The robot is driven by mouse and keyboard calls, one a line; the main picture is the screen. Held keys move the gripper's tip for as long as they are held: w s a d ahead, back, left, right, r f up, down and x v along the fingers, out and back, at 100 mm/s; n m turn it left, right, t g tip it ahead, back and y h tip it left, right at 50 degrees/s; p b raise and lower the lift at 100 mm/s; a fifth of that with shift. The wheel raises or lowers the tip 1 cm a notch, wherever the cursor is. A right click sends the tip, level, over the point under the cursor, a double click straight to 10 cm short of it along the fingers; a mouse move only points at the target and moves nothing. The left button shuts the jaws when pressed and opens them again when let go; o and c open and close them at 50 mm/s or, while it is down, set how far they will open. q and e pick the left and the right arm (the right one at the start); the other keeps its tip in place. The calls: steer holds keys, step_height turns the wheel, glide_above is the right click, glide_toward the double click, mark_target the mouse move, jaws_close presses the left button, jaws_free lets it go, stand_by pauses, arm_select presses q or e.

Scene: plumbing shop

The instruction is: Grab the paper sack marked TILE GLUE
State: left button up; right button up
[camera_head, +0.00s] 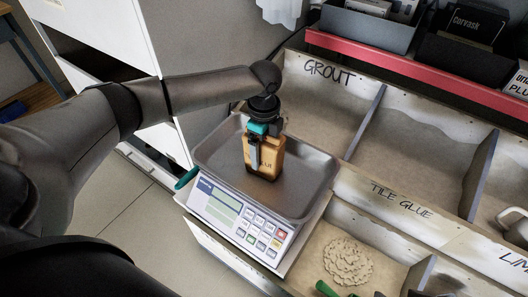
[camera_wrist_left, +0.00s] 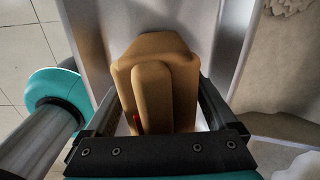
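A small tan-brown sack (camera_head: 270,157) stands upright on the steel pan of a scale. Its marking is mostly covered by a finger; only its last letters show, perhaps "AR", so I cannot read TILE GLUE on it. My left gripper (camera_head: 254,152) comes down over it from above, one finger lying along its front. In the left wrist view the sack (camera_wrist_left: 158,75) fills the space between the two fingers; whether they press on it is unclear. The words TILE GLUE show on a bin label (camera_head: 402,202) right of the scale. My right gripper is not in view.
The scale (camera_head: 236,217) has a keypad front and a raised pan rim. Wooden bins with a GROUT label (camera_head: 328,72) lie to the right, one holding a beige heap (camera_head: 347,262). A white cabinet (camera_head: 95,38) stands at the left. A mug (camera_head: 513,226) sits at the right edge.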

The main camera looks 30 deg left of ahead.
arm_select(q)
jaws_close()
stand_by(0.5)
steer(key=shift+w+r, duration=0.1)
